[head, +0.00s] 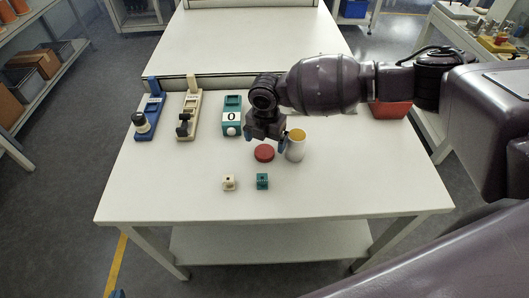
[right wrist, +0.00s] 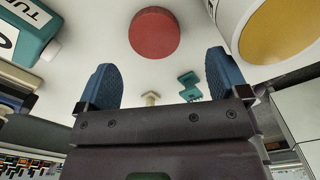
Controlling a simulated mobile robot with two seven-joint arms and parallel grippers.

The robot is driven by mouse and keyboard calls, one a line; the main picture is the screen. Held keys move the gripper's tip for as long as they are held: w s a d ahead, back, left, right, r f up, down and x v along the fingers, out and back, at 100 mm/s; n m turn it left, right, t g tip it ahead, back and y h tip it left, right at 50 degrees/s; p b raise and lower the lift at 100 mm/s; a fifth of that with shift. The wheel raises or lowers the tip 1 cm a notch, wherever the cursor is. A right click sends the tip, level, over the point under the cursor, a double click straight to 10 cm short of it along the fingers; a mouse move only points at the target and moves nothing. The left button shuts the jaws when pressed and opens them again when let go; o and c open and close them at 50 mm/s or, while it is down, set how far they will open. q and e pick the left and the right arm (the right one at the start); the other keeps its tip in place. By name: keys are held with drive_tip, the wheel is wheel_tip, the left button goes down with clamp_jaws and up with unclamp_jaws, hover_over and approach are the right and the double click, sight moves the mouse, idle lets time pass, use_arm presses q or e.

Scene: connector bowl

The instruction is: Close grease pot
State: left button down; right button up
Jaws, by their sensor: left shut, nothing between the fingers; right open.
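The grease pot (head: 295,150) is a white, upright cylinder on the table, open at the top with yellow grease showing. It also shows in the right wrist view (right wrist: 234,16), at the top right. A round red lid (head: 264,153) lies flat on the table just left of the pot. In the right wrist view the lid (right wrist: 154,34) is ahead, between the lines of the fingers. My right gripper (head: 265,141) is open and empty, above the table by the lid and pot. Only a blue tip of my left gripper (head: 117,293) shows at the bottom edge; it is shut and empty.
A cream connector (head: 229,183) and a green connector (head: 262,181) lie in front of the lid. A red bin (head: 391,109) is behind right. The table's front (head: 340,195) is clear.

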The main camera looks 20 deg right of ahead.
sight(265, 151)
drive_tip(key=f, duration=0.4)
drive_tip(key=shift+w+a+f, duration=0.1)
drive_tip(key=shift+w+f, duration=0.05)
drive_tip(key=shift+w, duration=0.2)
use_arm(q)
drive_tip(key=shift+s+f, duration=0.4)
drive_tip(key=shift+f, duration=0.1)
use_arm(e)
drive_tip(key=shift+f, duration=0.4)
use_arm(q)
drive_tip(key=shift+w+r, duration=0.1)
drive_tip(key=shift+w, duration=0.2)
use_arm(e)
drive_tip(key=c, duration=1.1)
drive_tip(key=shift+o, duration=0.2)
